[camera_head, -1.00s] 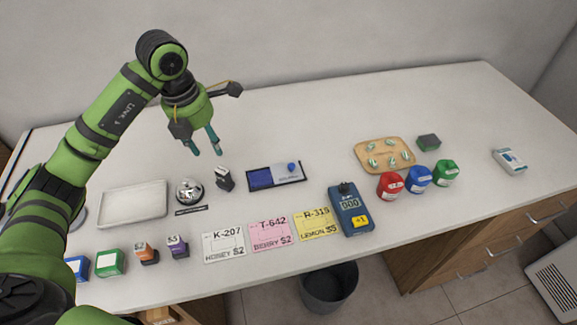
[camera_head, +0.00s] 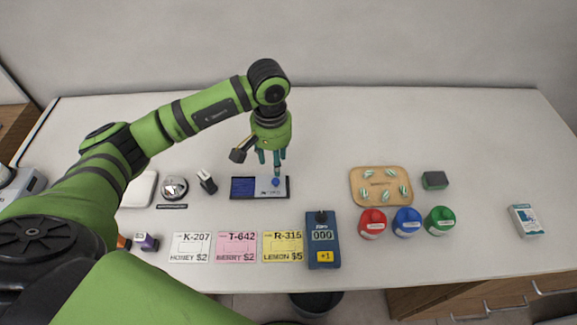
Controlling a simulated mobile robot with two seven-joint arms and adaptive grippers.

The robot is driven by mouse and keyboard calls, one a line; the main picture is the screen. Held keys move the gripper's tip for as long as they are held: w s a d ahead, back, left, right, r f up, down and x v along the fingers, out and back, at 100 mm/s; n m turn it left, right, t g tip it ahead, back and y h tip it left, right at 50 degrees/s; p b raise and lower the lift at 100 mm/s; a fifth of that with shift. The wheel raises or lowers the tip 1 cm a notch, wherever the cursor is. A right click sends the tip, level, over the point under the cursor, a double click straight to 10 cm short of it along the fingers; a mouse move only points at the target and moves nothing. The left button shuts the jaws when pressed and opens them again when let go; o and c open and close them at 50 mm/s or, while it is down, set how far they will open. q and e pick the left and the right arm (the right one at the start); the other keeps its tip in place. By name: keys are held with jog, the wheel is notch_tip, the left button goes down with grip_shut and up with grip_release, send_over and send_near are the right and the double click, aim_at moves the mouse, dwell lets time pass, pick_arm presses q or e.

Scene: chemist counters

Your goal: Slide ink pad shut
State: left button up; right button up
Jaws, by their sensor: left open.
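The ink pad (camera_head: 243,187) lies on the counter left of the middle. It is a dark flat case, with a blue pad at its left and a grey lid (camera_head: 268,193) at its right. A small round blue knob (camera_head: 275,182) stands on the lid. My left gripper (camera_head: 274,168) points down just above the knob, with its teal fingers open. Whether a finger touches the knob I cannot tell. My right gripper is not in view.
A black stamp (camera_head: 206,181) and a silver bell (camera_head: 174,187) stand left of the ink pad. Several price cards (camera_head: 236,247) and a blue counter device (camera_head: 322,240) lie in front. A wooden tray (camera_head: 354,202) is to the right. The counter behind is clear.

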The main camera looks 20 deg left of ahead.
aim_at(275, 180)
pick_arm(q)
jog(key=shift+d+f+m, duration=0.1)
jog(key=shift+d+m, duration=0.05)
jog(key=shift+m, duration=0.35)
jog(key=shift+f, duration=0.1)
jog(key=shift+s+f+p, duration=0.15)
jog(key=shift+f+p, duration=0.2)
notch_tip(275, 180, down, 5)
jog(key=shift+r+p, duration=0.15)
jog(key=shift+p, duration=0.85)
jog(key=shift+f, duration=0.75)
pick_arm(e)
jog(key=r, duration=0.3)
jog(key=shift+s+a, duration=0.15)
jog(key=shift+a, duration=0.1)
pick_arm(q)
grip_shut()
